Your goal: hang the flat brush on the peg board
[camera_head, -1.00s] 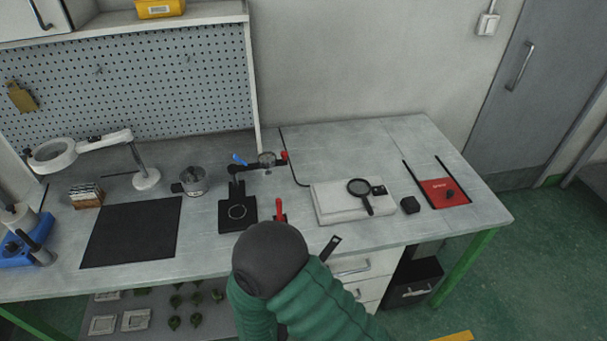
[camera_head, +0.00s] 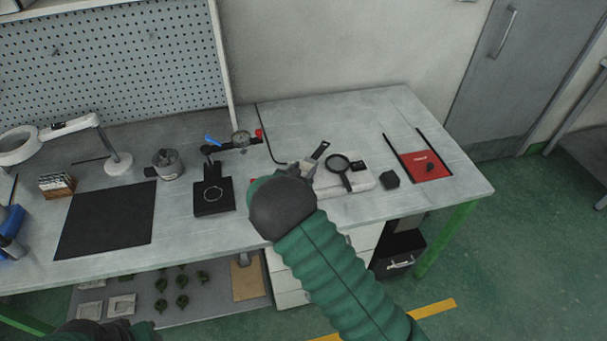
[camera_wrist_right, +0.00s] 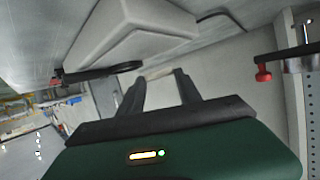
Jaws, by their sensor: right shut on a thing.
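My right gripper (camera_head: 302,170) is over the table's front part, beside the white box, shut on what looks like the flat brush. A dark handle with a hole near its end (camera_head: 321,150) sticks up from the jaws; the bristles cannot be made out. In the right wrist view the two fingers (camera_wrist_right: 162,85) point away, with a small pale patch between their tips. The peg board (camera_head: 110,65) stands at the back left, with small hooks (camera_head: 55,51) and (camera_head: 152,36) that look empty. My left gripper is out of view.
A white box (camera_head: 355,178) carries a magnifier (camera_head: 339,163). A black stand with a gauge (camera_head: 213,190), a metal pot (camera_head: 167,164), a lamp (camera_head: 118,160) and a black mat (camera_head: 107,218) stand left. The back right tabletop is clear.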

